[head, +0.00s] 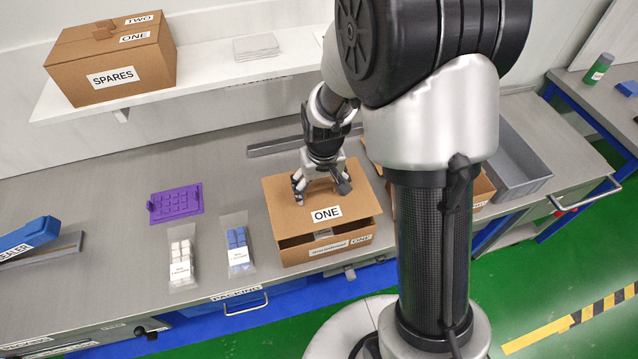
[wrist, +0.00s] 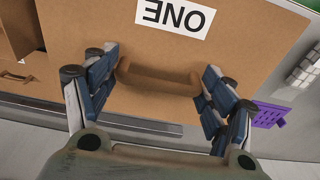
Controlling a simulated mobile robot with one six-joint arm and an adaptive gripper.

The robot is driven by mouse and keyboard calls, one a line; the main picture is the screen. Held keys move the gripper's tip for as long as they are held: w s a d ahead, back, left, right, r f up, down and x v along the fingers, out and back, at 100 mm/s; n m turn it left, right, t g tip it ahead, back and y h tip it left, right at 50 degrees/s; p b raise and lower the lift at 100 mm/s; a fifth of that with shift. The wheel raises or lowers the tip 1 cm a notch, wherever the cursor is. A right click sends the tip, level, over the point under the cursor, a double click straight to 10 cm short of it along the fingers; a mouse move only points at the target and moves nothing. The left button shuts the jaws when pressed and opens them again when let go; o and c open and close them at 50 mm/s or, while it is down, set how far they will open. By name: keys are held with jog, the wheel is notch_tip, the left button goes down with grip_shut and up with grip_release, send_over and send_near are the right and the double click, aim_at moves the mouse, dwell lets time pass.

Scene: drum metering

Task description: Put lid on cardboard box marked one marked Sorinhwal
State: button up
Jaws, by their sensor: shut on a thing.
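The brown cardboard lid (head: 285,215) has a white label reading ONE. My gripper (head: 322,187) is shut on the raised handle (wrist: 160,80) at the lid's middle, with a finger at each end of it in the wrist view (wrist: 160,95). The open cardboard box (head: 300,256) stands under the lid on the grey bench. Its front has a small label, which looks like Sorinhwal, and a ONE mark. A dark gap shows between the lid's front edge and the box. The lid hides most of the box's opening.
Bags of white pieces (head: 181,262) and blue pieces (head: 238,248) lie left of the box, near a purple rack (head: 175,203). Another cardboard box (head: 482,192) is partly behind my arm, beside a grey bin (head: 520,165). A SPARES box (head: 112,65) stands on the shelf.

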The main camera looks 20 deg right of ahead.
aim_at(320, 197)
jog(key=shift+f+b, duration=1.75)
jog(key=shift+f, duration=0.7)
jog(key=shift+f+b, duration=0.55)
dwell(0.4)
jog(key=o, duration=1.1)
jog(key=shift+s, duration=0.1)
jog(key=shift+r, duration=0.1)
jog(key=shift+r+p, duration=2.6)
jog(key=shift+r, duration=0.85)
